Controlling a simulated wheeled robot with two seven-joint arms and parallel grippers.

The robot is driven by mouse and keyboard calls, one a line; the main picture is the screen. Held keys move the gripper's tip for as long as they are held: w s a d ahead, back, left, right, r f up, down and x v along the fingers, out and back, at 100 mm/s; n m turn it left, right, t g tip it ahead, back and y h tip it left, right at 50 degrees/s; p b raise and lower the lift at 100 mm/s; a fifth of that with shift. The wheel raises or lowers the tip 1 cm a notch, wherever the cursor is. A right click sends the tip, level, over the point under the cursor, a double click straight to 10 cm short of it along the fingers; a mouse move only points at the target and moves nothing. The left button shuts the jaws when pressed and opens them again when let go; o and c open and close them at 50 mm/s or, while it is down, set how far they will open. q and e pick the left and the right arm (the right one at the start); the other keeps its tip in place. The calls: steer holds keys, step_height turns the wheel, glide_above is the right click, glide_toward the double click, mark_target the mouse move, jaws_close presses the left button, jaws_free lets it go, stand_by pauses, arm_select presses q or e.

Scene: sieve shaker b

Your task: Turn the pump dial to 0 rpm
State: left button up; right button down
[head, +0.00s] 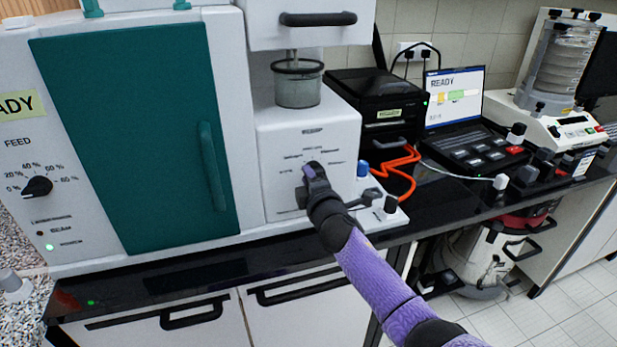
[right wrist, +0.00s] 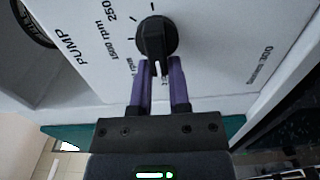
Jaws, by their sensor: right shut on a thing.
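The pump dial is a black knob (right wrist: 156,36) on a white panel, with tick marks and rpm labels around its left side in the right wrist view. The word PUMP is printed to the left. My right gripper (right wrist: 160,66) is shut on the dial, one purple finger on each side of its grip bar. In the head view, my right gripper (head: 310,170) is at the front of the white machine (head: 280,145) and hides the dial. The exact setting cannot be told. My left gripper is not in view.
A green door (head: 140,140) and a black feed dial (head: 37,187) are to the left.

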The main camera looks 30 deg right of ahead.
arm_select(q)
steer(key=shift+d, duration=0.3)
arm_select(e)
steer(key=shift+d+r, duration=0.1)
steer(key=shift+r, duration=0.05)
steer(key=c, duration=0.8)
jaws_free()
steer(key=shift+o, duration=1.1)
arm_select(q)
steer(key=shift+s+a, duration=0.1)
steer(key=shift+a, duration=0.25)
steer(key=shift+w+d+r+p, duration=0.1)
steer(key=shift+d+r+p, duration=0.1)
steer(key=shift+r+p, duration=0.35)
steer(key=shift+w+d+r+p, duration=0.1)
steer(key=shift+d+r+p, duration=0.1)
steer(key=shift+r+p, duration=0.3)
arm_select(e)
steer(key=v, duration=0.9)
steer(key=shift+s, duration=0.3)
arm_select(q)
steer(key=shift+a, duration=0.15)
